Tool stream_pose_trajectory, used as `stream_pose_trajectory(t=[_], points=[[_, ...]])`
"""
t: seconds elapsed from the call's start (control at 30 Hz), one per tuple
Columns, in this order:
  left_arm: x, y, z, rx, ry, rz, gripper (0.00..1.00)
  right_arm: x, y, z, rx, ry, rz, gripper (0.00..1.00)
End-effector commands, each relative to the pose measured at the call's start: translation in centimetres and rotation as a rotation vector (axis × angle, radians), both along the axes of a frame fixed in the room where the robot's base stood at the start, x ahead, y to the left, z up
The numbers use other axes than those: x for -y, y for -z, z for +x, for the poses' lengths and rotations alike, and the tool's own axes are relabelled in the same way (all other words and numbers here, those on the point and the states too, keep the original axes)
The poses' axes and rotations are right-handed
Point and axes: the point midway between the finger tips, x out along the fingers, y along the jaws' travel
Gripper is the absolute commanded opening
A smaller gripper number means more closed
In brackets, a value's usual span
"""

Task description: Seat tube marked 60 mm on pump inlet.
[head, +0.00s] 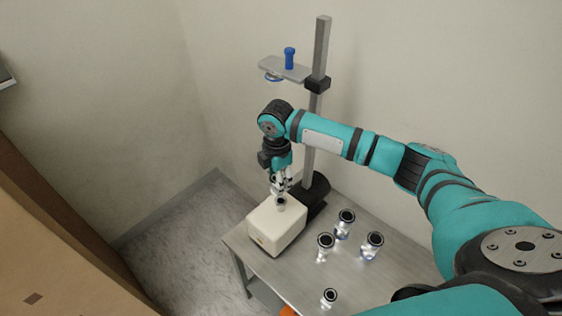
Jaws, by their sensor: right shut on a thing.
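The pump is a white box (268,236) on the left part of the metal table. My right gripper (281,187) points down above its top and is shut on a small tube with a dark rim (281,203). The tube is at the pump's top face, where the inlet is mostly hidden. I cannot tell whether the tube is seated or just above it. No 60 mm mark is readable. My left gripper is not in view.
Several clear tubes with dark rims stand on the table (300,276), including a back one (343,228), a left one (325,250), a right one (370,249) and a small front one (328,300). A grey column (319,55) with a blue-knobbed bracket (285,69) rises behind the pump.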

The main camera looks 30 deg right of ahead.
Motion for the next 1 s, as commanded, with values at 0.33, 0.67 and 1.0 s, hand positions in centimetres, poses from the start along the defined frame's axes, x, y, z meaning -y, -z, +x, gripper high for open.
stream_pose_trajectory(t=[0.33, 0.67, 1.0], points=[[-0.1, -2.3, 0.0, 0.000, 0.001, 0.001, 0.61, 1.7, 0.0, 1.1, 0.001, -0.241, 0.002, 0.00], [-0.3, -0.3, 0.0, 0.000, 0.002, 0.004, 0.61, 1.7, 1.8, 1.1, 0.001, -0.246, 0.002, 0.00], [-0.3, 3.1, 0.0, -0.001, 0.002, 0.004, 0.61, 1.7, 4.9, 1.1, 0.002, -0.246, 0.002, 0.00]])
